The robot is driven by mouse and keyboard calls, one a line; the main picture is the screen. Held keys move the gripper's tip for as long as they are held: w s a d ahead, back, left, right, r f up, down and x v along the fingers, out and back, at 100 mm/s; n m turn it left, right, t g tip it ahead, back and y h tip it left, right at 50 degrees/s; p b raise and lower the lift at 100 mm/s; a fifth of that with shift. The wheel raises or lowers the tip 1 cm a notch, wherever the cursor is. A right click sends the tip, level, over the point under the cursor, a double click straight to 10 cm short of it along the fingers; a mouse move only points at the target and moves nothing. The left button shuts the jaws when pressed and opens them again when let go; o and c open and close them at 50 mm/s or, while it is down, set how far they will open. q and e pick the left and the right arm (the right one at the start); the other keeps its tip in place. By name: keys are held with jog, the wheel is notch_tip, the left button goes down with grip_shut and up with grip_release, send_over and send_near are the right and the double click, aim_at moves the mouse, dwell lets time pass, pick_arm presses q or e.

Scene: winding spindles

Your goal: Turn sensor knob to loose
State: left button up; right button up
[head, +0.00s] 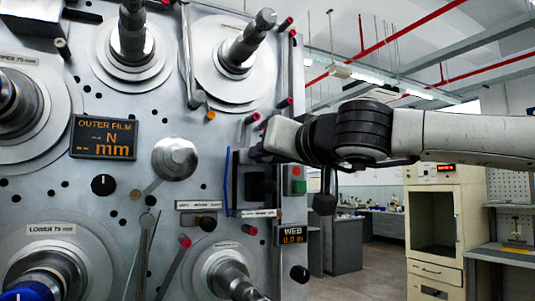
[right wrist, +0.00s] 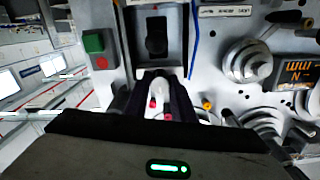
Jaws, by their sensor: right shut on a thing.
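My right gripper (head: 262,153) reaches in from the right and is at the machine's front panel, just above a dark sensor box (head: 257,186). My left gripper is not in view.
Green and red buttons (head: 298,180) sit right of the box. A blue strip (head: 226,180) runs along its left side. Several spindles, a round metal roller (head: 175,158) and red-tipped pins project from the panel. An OUTER FILM display (head: 104,137) is at left. Open room lies right of the machine.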

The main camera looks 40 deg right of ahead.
jog(key=shift+f, duration=0.1)
grip_shut()
jog(key=o, duration=1.1)
grip_release()
jog(key=shift+c, duration=0.2)
jog(key=v, duration=1)
jog(key=shift+b, duration=0.45)
jog(key=shift+s, duration=0.15)
